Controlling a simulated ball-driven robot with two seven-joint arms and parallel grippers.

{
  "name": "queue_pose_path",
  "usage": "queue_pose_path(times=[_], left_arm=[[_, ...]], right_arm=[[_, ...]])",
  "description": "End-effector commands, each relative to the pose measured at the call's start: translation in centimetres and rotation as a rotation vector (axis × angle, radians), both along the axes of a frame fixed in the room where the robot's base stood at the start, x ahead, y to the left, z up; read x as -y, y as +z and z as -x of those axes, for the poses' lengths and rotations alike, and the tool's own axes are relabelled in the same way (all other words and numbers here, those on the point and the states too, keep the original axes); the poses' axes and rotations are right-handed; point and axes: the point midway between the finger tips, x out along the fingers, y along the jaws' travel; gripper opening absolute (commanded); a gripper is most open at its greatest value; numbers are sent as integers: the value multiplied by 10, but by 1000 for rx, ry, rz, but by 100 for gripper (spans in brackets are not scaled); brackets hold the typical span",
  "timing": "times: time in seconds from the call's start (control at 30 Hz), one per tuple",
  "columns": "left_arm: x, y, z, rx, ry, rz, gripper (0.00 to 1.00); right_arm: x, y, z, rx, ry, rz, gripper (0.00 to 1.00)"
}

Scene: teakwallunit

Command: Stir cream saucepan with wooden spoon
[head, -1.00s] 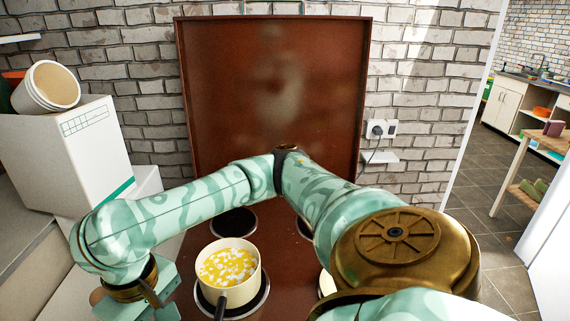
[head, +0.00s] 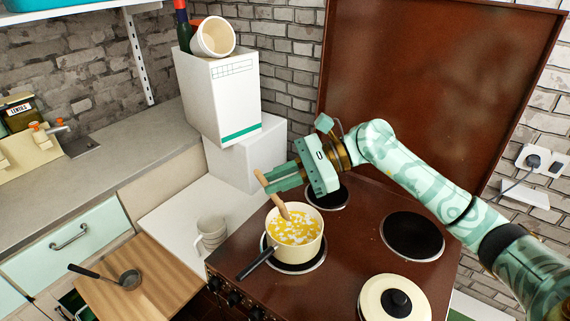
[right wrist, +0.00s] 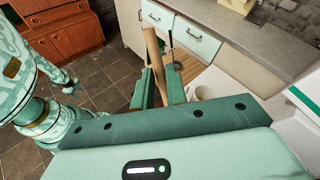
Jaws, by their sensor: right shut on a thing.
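The cream saucepan (head: 303,256) stands on the front left hob, its black handle pointing to the lower left. It holds a yellow liquid with white lumps. My right gripper (head: 272,182) is above the pan's far left side, shut on the wooden spoon (head: 277,200). The spoon leans, its upper end above the fingers and its lower end inside the pan, in the liquid. In the right wrist view, the spoon (right wrist: 155,62) stands between the two green fingers (right wrist: 160,88).
A cream lid (head: 372,302) with a black knob lies on the front right of the brown stove. A white mug (head: 211,232) stands left of the stove. A ladle (head: 128,280) lies on a wooden board (head: 165,290). White boxes (head: 222,95) stand behind.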

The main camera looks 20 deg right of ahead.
Motion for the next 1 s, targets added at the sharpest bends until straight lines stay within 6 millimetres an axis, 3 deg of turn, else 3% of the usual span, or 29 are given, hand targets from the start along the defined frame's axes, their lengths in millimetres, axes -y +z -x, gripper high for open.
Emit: queue_pose_path(times=[0.1,0.27,1.0], left_arm=[[0,3,1,-1,-1,1,49],[1,-4,5,-9,-3,1,49],[2,-74,22,-48,-3,3,49]], right_arm=[[14,6,-10,15,-82,-56,0],[20,1,-14,24,-104,-70,0],[36,-48,-24,21,-101,-66,0]])
